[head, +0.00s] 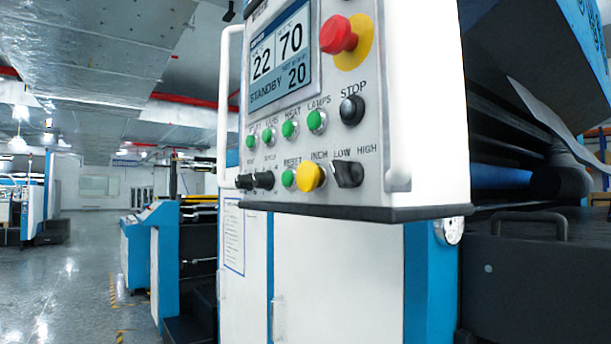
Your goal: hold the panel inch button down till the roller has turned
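The control panel (330,197) hangs close in front, at the upper middle of the head view, seen at an angle. The yellow inch button (310,177) is in its bottom row under the label INCH, between a green reset button (288,178) and a black LOW/HIGH selector knob (347,174). Nothing touches the inch button. The panel display (284,57) reads 22, 70, 20 and STANDBY. A dark blue roller (505,178) shows partly inside the machine at right; the rest of it is hidden. Neither of my grippers is in view.
A red emergency stop (338,36) on a yellow ring and a black stop button (351,110) sit above the inch button. A white handle (224,110) runs down the panel's left side. Open grey floor (70,285) lies at left.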

